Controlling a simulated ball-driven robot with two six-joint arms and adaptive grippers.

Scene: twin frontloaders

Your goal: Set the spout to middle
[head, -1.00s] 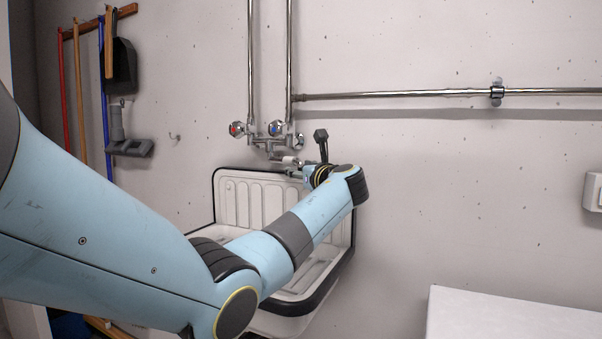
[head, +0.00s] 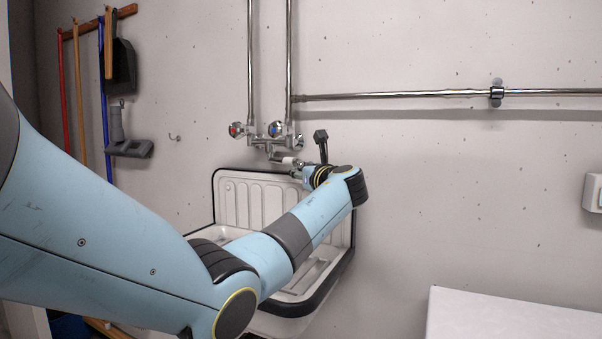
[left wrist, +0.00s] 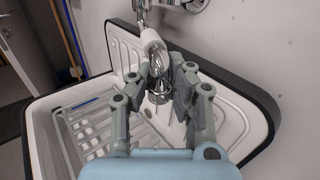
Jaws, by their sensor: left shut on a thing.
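The wall tap (head: 268,141) has a red-marked and a blue-marked knob, with pipes rising above. Its spout (head: 287,160) sticks out below the tap body, over the sink, toward the right in the head view. My left gripper (head: 299,170) is at the spout's outer end, partly hidden by my own wrist. In the left wrist view, the spout (left wrist: 153,45) has a white sleeve and a chrome end. The fingers of my left gripper (left wrist: 162,88) are shut on that chrome end, one on each side. My right gripper is not in view.
A white sink (head: 235,195) with a black rim stands under the tap, and a white grate (left wrist: 90,130) shows in it. A white surface (head: 510,318) is at lower right. Brooms and a dustpan (head: 121,65) hang at left.

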